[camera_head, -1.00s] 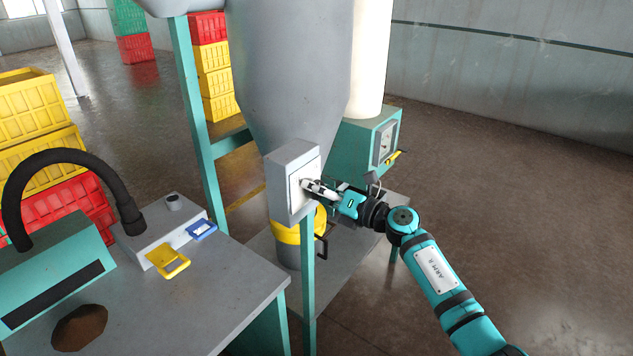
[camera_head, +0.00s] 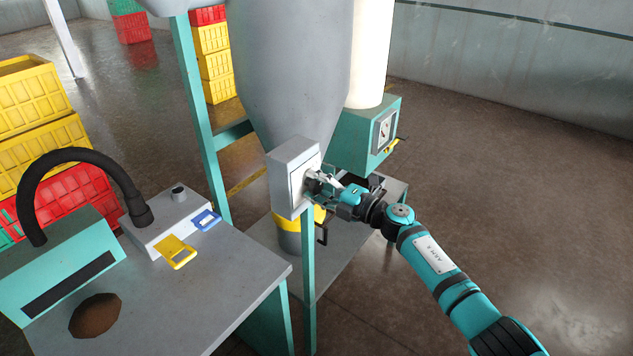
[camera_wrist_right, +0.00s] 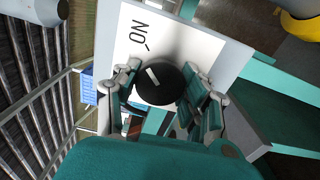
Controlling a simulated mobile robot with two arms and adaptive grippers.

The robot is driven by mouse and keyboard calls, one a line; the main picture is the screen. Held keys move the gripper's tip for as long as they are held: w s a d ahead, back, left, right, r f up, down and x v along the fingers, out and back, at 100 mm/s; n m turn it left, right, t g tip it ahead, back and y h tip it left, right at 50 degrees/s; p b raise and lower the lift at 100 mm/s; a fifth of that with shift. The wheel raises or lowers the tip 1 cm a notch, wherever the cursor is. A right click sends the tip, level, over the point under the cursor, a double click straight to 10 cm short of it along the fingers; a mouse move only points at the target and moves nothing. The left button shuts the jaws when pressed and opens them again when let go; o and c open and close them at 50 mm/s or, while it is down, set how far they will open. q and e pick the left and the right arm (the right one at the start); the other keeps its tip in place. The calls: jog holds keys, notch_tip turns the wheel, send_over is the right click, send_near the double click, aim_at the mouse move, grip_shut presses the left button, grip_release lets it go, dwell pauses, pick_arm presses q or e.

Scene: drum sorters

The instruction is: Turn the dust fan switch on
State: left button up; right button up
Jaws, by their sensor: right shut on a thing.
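The dust fan switch is a black round knob (camera_wrist_right: 165,90) on the white front plate of a grey switch box (camera_head: 283,188). The box sits on a teal post below the grey hopper. In the right wrist view the plate carries an upside-down "ON" label (camera_wrist_right: 140,32) with a short tick. A white mark on the knob points up and left, roughly toward that tick. My right gripper (camera_head: 319,183) is at the plate and shut on the knob, its fingers on both sides of it, as the right wrist view (camera_wrist_right: 162,78) also shows. My left gripper is not in view.
A grey hopper (camera_head: 292,70) stands above the box, with a yellow-banded outlet below. A teal unit (camera_head: 352,150) is behind my right gripper. A grey worktable (camera_head: 190,290) with a black hose (camera_head: 75,158) is at left. The floor at right is clear.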

jog(key=shift+m, duration=0.3)
jog(key=o, duration=1.2)
jog(key=shift+d, duration=0.1)
jog(key=v, duration=1.2)
